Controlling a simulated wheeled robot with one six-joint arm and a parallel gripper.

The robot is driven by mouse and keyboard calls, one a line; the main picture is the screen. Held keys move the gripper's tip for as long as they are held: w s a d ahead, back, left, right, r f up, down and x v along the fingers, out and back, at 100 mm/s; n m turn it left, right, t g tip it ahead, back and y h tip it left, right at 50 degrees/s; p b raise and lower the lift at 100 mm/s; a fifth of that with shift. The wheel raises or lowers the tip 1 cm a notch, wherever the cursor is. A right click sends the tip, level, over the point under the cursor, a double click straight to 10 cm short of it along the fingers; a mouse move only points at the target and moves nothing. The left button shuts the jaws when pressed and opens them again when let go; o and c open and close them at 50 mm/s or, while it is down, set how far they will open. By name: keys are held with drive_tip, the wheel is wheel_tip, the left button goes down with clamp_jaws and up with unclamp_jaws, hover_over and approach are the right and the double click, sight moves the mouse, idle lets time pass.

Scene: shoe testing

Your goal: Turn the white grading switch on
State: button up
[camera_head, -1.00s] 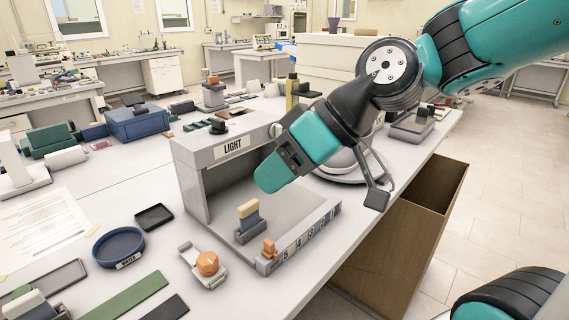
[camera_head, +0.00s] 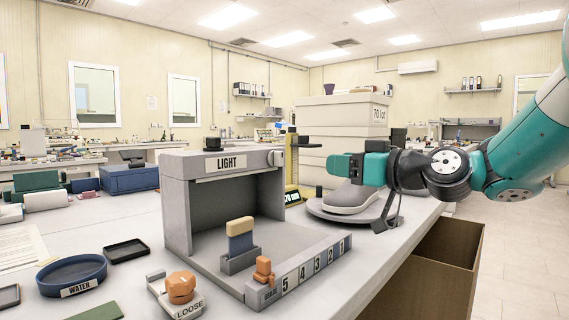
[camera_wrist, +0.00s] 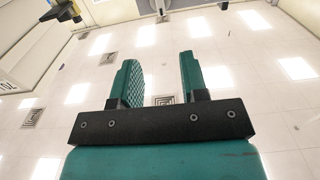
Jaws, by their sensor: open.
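The grey grading box (camera_head: 225,168), labelled LIGHT, stands on the bench, open at the front. A small white knob (camera_head: 276,158) sits at the right end of its top front edge and looks like the white switch; its on or off state cannot be told. My gripper (camera_head: 338,166) is to the right of the box, apart from the knob, and points left. In the wrist view my gripper (camera_wrist: 160,80) is open, with nothing between its two teal fingers. That view shows the ceiling and not the switch.
An orange slider (camera_head: 263,270) sits on the numbered grade strip at the box's front. An orange knob marked LOOSE (camera_head: 180,288) and a blue WATER dish (camera_head: 72,275) are at the front left.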

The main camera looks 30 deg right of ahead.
sight(282, 157)
drive_tip(key=p+x, duration=0.2)
drive_tip(key=x, duration=1.3)
clamp_jaws()
